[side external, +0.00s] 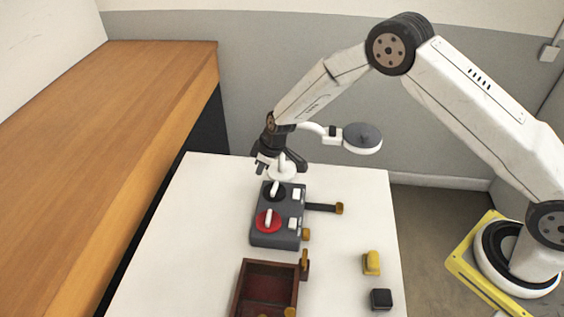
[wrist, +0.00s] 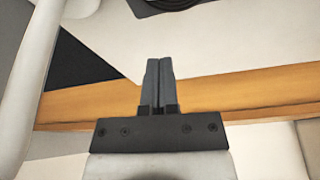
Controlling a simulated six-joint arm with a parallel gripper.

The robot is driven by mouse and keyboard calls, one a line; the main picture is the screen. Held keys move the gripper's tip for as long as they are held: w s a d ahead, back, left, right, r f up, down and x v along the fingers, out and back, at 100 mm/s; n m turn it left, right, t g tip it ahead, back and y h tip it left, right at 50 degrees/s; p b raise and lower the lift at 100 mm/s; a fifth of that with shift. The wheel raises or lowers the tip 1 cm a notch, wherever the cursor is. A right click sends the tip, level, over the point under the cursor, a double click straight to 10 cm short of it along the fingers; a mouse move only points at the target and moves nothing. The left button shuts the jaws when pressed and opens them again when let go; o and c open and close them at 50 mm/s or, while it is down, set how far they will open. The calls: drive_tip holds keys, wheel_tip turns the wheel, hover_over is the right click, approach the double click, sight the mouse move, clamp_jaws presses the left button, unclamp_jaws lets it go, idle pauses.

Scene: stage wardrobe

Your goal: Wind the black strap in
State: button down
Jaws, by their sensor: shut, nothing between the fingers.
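The dark grey winder box (side external: 277,239) stands on the white table in the side view. On its top are a black dial (side external: 268,193) and a red dial (side external: 264,225), each with a white upright handle. The black strap (side external: 322,207) sticks out from the box's right side and ends in a brass-coloured tip (side external: 339,208). A second brass-coloured tip (side external: 305,234) sits close against the box. My gripper (side external: 261,167) is shut and empty, above and behind the black dial. In the wrist view its two fingers (wrist: 157,84) are together. I cannot tell whether it touches the dial's handle.
A dark red-brown open tray (side external: 243,285) stands in front of the box. A yellow piece (side external: 371,263) and a black block (side external: 380,299) lie at the right. A wooden counter (side external: 110,130) runs along the left. The table's left side is clear.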

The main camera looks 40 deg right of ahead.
sight(274, 190)
drive_tip(key=shift+x, duration=1.85)
drive_tip(key=shift+s+d, duration=0.6)
drive_tip(key=shift+s, duration=0.2)
drive_tip(key=shift+s+d, duration=0.6)
drive_tip(key=shift+s, duration=0.25)
